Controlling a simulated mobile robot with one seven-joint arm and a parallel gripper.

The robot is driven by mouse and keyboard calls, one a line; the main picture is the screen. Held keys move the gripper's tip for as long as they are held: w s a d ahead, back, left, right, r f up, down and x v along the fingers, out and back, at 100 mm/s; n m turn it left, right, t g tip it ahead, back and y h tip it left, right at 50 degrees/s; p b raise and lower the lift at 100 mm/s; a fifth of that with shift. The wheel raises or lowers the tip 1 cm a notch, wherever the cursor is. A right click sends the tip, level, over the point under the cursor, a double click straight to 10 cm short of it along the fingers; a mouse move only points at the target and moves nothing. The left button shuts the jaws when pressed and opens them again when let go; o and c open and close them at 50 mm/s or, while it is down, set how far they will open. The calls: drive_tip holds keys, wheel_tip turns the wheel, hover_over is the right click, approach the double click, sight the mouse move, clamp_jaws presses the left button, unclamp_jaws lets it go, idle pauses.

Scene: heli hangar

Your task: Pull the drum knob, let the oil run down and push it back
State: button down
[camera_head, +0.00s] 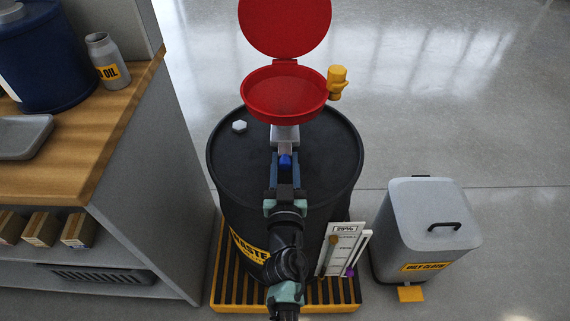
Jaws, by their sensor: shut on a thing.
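The black waste drum (335,150) stands upright with a red funnel (262,95) on top, its round red lid (285,22) swung open behind it. Below the funnel is a light grey block (285,134). A small blue knob (286,161) is in front of this block. My gripper (286,163) is shut on the blue knob, with one finger on each side. My arm covers part of the drum's front and its yellow label (249,247). The funnel looks empty from here; no flowing oil shows.
A yellow fitting (337,82) sticks out at the funnel's right. A white gauge panel (345,240) stands at the drum's right front. The drum is on a yellow-edged grate (218,270). A grey bin (425,222) is right; a wooden-topped workbench (100,130) left.

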drive_tip(key=c, duration=0.8)
unclamp_jaws()
drive_tip(key=shift+w+r, duration=0.1)
drive_tip(key=shift+r, duration=0.05)
drive_tip(key=shift+c, duration=0.2)
drive_tip(key=o, duration=0.3)
drive_tip(key=shift+w, duration=0.1)
drive_tip(key=shift+s+b, duration=0.6)
drive_tip(key=shift+s, duration=5.95)
